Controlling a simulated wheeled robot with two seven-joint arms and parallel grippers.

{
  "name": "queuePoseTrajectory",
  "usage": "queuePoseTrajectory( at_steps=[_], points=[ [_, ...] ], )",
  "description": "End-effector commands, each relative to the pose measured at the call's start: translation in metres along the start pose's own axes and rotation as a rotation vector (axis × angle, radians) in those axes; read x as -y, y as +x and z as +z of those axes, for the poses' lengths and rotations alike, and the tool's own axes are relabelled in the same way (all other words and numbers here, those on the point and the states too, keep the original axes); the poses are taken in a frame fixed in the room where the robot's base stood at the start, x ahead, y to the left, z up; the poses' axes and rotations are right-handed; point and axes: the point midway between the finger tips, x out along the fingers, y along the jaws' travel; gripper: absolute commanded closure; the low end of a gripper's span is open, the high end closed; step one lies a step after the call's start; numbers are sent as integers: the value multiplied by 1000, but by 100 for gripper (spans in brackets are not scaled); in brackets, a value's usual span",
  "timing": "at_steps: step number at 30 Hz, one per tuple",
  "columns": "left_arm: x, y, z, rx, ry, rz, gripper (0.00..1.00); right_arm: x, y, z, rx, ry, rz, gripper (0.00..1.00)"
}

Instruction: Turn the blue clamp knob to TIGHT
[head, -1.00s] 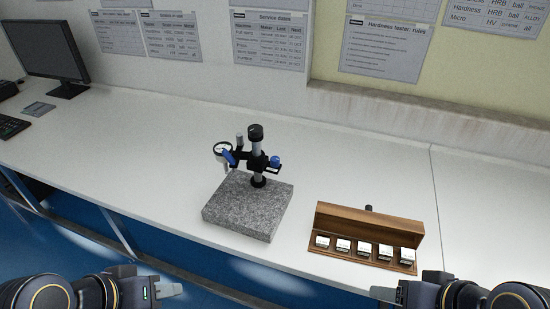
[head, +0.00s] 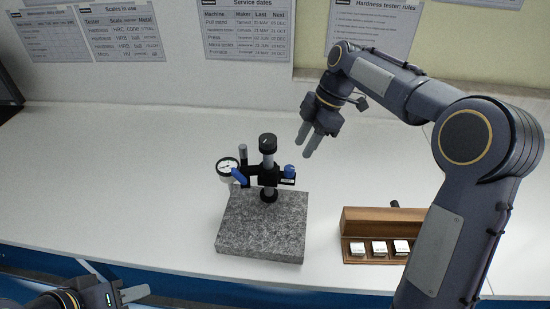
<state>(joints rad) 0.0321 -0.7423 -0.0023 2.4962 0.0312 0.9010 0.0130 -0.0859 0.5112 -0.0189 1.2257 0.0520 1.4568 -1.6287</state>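The blue clamp knob (head: 289,171) sits on the right end of the black cross clamp (head: 268,176) of a dial gauge stand. The stand's post rises from a speckled granite base (head: 262,236). A dial gauge (head: 228,170) and a blue lever (head: 239,177) are on the clamp's left side. My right gripper (head: 307,149) hangs above and slightly right of the knob, fingers pointing down, apart from it. Its two fingers are parted and empty.
A wooden box (head: 377,218) with white test blocks stands to the right, partly hidden by my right arm. A wall with paper charts (head: 248,30) is behind. The bench (head: 120,180) left of the stand is clear.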

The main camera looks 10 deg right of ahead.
Motion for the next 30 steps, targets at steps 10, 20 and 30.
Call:
queuePoseTrajectory(
  at_steps=[10,20,30],
  points=[
    [1,2,1,0,0,0,64,-3,44,-1,0,-32,-11,66],
    [1,2,1,0,0,0,64,-4,79,-1,-1,-30,-7,66],
    [1,2,1,0,0,0,64,-4,81,-1,-1,-29,-6,74]
  ],
)
